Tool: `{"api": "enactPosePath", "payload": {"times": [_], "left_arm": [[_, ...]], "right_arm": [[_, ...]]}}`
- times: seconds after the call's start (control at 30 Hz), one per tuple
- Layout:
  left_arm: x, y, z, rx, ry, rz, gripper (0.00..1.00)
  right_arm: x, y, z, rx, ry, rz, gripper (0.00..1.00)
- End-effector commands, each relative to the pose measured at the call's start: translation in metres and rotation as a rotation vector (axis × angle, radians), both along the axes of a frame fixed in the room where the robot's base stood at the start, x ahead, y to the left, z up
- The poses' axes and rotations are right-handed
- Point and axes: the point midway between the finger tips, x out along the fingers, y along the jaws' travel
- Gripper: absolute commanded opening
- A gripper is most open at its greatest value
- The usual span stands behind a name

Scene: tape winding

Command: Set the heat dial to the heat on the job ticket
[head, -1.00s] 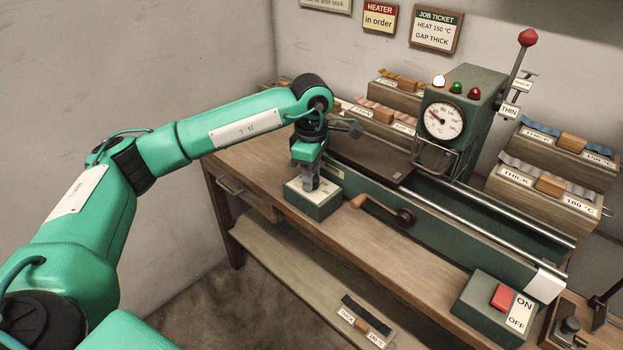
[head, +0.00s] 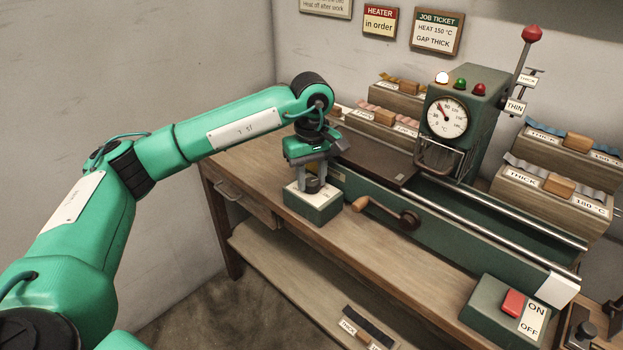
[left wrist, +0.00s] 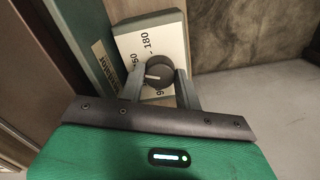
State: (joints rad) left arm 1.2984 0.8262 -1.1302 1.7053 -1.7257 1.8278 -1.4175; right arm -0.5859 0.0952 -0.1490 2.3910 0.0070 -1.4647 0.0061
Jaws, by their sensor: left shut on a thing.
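The heat dial (head: 313,184) is a dark round knob on the white-topped face of a small green box (head: 313,207) at the bench's front left. My left gripper (head: 311,188) points down over it, shut on the knob. In the left wrist view the knob (left wrist: 158,72) sits between the two fingers (left wrist: 161,80). Its white pointer line points left in that picture. "180" reads clearly above it; other numbers are partly hidden by the knob and fingers. The job ticket (head: 437,32) on the wall reads HEAT 150 °C, GAP THICK. My right gripper is not in view.
The green machine has a round gauge (head: 446,117), lamps on top and a red-knobbed lever (head: 532,36). A wooden-handled crank (head: 376,211) is close right of the dial box. An ON/OFF switch box (head: 507,312) stands at the front right. Labelled tape holders stand behind.

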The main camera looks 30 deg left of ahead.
Motion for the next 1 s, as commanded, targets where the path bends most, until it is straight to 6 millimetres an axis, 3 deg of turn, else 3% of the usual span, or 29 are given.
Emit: {"api": "enactPosePath", "payload": {"times": [0.63,0.67,0.77,1.0], "left_arm": [[0.0011,0.0008,0.0023,0.0,-0.005,-0.05,0.11],[0.0011,0.0008,0.0023,0.0,-0.005,-0.05,0.35],[0.0009,0.0006,0.0019,0.0,-0.004,-0.05,0.55],[0.0005,0.0003,0.0009,0.0,-0.001,-0.051,0.55]], "right_arm": [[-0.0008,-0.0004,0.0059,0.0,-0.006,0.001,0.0],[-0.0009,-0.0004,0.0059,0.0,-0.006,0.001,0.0],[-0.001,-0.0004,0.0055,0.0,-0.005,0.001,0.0],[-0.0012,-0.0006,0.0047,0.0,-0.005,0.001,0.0]]}}
